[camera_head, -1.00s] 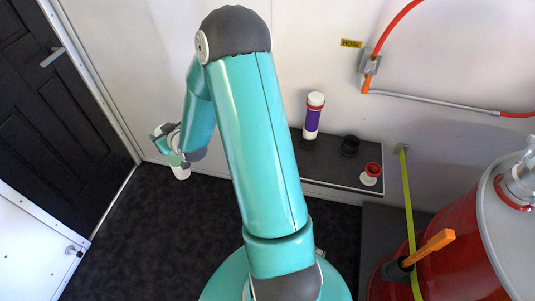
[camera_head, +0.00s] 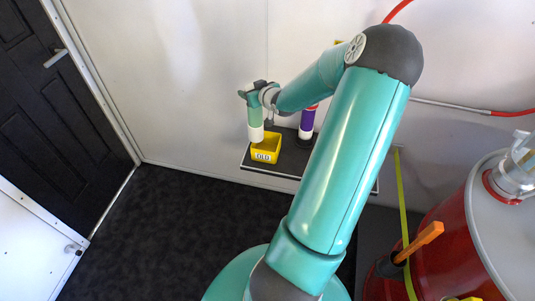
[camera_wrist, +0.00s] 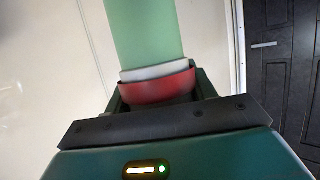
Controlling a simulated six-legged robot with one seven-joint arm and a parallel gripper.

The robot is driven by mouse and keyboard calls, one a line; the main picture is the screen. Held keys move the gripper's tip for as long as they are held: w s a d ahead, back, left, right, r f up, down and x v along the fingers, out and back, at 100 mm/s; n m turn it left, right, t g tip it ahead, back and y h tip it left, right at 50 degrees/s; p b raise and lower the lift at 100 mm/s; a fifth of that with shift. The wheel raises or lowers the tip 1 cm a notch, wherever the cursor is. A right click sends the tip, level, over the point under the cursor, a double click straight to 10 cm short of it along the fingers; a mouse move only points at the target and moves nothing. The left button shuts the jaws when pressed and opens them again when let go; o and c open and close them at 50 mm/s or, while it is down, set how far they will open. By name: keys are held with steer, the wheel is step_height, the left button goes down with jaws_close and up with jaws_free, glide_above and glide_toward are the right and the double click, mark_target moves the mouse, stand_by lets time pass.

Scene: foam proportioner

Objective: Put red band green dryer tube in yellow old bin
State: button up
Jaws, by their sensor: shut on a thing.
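The green dryer tube (camera_head: 255,118) hangs roughly upright from my gripper (camera_head: 259,91), its white lower end in front of the left part of the yellow bin's opening. I cannot tell whether that end is inside the rim or just above it. In the wrist view the tube (camera_wrist: 145,35) has a white ring and a red band (camera_wrist: 158,85) close to my gripper (camera_wrist: 160,103), which is shut on that end. The yellow bin (camera_head: 265,156), labelled OLD, stands on the left end of a dark shelf.
A purple tube (camera_head: 307,121) with a red-and-white top stands on the shelf (camera_head: 285,171) just right of the bin. My arm hides the shelf's right part. A red tank (camera_head: 445,240) with an orange handle is at the right. The dark floor at left is clear.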

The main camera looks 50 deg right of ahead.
steer(key=s+d+f, duration=0.2)
steer(key=d+f, duration=0.1)
steer(key=f, duration=0.6)
steer(key=shift+s+f, duration=0.2)
steer(key=shift+s, duration=0.15)
steer(key=shift+f, duration=0.1)
steer(key=o, duration=1.6)
steer(key=shift+f, duration=0.1)
steer(key=shift+o, duration=0.2)
steer(key=v, duration=1.2)
steer(key=shift+a+r, duration=0.2)
steer(key=shift+w, duration=0.15)
